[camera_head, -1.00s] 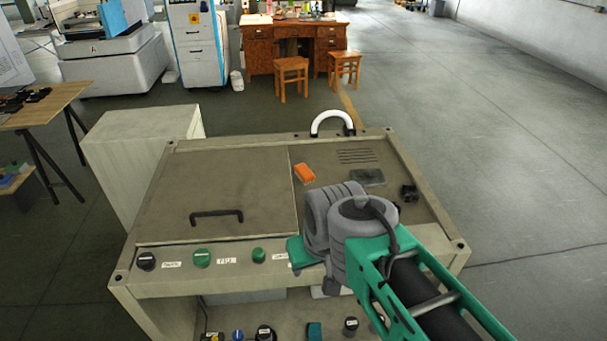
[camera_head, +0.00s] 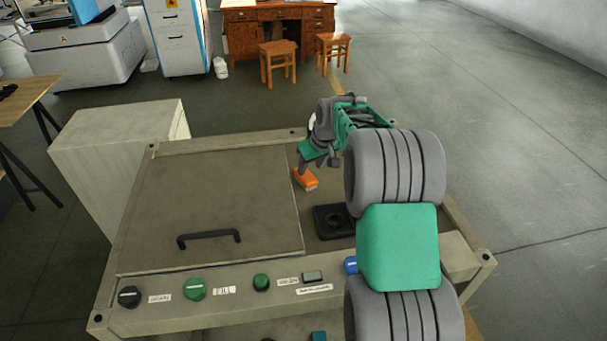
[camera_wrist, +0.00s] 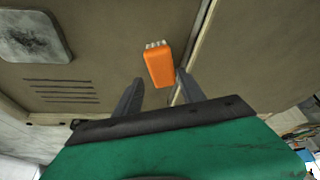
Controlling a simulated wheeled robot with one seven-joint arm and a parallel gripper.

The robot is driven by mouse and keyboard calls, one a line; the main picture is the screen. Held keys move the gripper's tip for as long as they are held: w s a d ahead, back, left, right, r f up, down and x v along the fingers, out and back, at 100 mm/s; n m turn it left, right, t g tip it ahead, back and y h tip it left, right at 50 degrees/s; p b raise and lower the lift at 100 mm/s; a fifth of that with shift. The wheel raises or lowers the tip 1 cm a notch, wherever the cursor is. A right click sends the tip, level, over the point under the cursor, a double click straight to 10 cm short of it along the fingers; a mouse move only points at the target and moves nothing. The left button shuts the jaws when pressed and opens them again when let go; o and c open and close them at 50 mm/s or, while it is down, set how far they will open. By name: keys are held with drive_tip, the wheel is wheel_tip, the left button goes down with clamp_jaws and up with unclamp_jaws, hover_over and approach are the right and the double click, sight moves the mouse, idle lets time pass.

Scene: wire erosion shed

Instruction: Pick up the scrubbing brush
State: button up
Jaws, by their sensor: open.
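The scrubbing brush (camera_head: 306,179) has an orange back and lies on the machine's top, just right of the lid's edge. In the wrist view the brush (camera_wrist: 159,66) shows pale bristles at its far end. My gripper (camera_head: 303,167) is close to the brush in the head view, pointing down at it. In the wrist view the two dark fingers of my gripper (camera_wrist: 158,92) are apart, with the brush ahead of and between their tips. Nothing is held. I cannot tell the exact height of the fingers above the top.
The machine's lid (camera_head: 215,205) with a black handle (camera_head: 209,238) lies left of the brush. A dark square fitting (camera_head: 334,221) is nearer the front. Knobs and buttons line the front edge. A grey plate (camera_wrist: 35,37) and slots show in the wrist view.

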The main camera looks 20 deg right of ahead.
sight(306, 174)
drive_tip(key=p+x, duration=0.1)
drive_tip(key=x, duration=0.5)
drive_tip(key=shift+w+a+f+p, duration=0.1)
drive_tip(key=shift+w+a+p, duration=0.1)
drive_tip(key=shift+w+p, duration=0.2)
drive_tip(key=shift+s+f, duration=0.1)
drive_tip(key=shift+f, duration=0.15)
drive_tip(key=shift+b, duration=0.3)
clamp_jaws()
